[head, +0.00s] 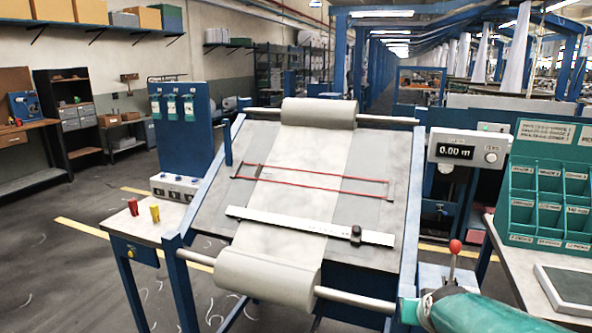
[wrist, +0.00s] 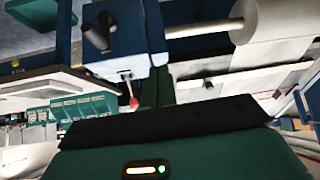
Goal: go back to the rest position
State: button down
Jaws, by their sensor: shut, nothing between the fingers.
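My gripper (head: 408,311) is at the lower right of the head view, in front of the inspection frame's right leg, and is shut and empty. Its dark green fingers (wrist: 161,88) show at the middle of the wrist view, beyond the black edge of the gripper's body. The lower fabric roll (head: 268,277) is to its left in the head view. The red-knobbed lever (head: 455,247) stands above and right of it. The lever's red knob (wrist: 133,103) also shows close to the fingers in the wrist view, which looks upside down.
The sloped fabric table (head: 384,156) carries a red-edged frame (head: 312,174) and a white ruler bar (head: 290,222). A meter box (head: 468,148) is at its right. Teal bins (head: 550,190) stand on the right bench. Red and yellow pieces (head: 133,207) sit on the left side table. Floor at left is open.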

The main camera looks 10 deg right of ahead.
jog(key=s+a+r+n+g+y, duration=0.1)
jog(key=s+a+r+n, duration=0.1)
jog(key=s+a, duration=0.5)
jog(key=s+a+r+n+g+y, duration=0.1)
jog(key=s+a+r, duration=0.2)
jog(key=s+a, duration=0.3)
jog(key=a, duration=0.3)
jog(key=shift+s+r+n+y, duration=0.25)
jog(key=shift+s+n+y, duration=0.15)
jog(key=shift+a, duration=0.1)
